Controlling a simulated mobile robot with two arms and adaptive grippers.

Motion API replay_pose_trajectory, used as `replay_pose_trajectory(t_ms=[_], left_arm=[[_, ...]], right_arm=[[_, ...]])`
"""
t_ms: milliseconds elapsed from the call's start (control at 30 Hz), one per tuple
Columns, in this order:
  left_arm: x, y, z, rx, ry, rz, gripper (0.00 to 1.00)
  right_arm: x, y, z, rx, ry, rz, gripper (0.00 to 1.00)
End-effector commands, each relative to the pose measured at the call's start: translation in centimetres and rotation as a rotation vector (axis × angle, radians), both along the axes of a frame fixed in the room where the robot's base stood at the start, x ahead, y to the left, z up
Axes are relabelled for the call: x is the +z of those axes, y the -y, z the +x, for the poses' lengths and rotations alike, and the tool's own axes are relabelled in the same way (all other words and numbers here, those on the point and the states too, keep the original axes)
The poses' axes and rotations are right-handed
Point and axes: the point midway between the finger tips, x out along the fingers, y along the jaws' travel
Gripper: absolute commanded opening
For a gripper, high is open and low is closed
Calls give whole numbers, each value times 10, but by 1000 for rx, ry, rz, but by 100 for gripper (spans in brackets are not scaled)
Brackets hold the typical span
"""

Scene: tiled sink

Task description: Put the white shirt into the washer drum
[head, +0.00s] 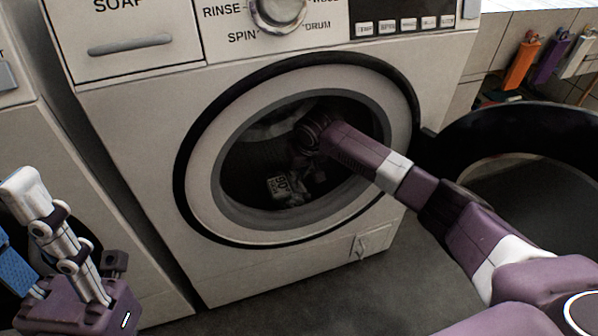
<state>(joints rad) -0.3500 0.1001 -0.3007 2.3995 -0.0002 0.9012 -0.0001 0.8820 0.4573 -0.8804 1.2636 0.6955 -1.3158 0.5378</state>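The washer drum (245,165) is seen through the round open porthole of the white washer. My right arm reaches through the porthole, and my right gripper (298,186) is inside the drum, low and near its middle. The drum is dark, so I cannot tell whether its fingers are open or shut. Pale grey-white material (285,122) shows at the top of the opening behind my arm; it may be the white shirt, but I cannot tell. My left gripper (48,225) is at the lower left, outside and apart from the washer; its finger gap is not clear.
A large black round-rimmed thing (520,120) stands at the right. Orange and purple hanging items (523,62) are at the upper right. Another white appliance (110,240) stands at the left. The floor in front (300,300) is clear.

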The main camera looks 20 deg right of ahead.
Motion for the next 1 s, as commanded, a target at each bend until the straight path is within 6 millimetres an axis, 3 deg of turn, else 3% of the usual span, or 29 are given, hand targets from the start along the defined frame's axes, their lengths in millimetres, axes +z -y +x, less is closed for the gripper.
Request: replay_pose_trajectory(t_ms=[333,467,600,900,1000], left_arm=[[-1,0,0,0,-1,0,40],[4,1,2,0,-10,3,40],[12,4,20,7,-88,28,40],[-12,18,79,20,-357,113,40],[-23,21,96,24,-446,142,40]], right_arm=[[0,0,0,0,0,0,25],[11,0,-3,1,1,1,25],[33,0,-11,2,1,0,25],[51,1,-19,0,1,0,25],[49,2,-30,2,-3,-1,25]])
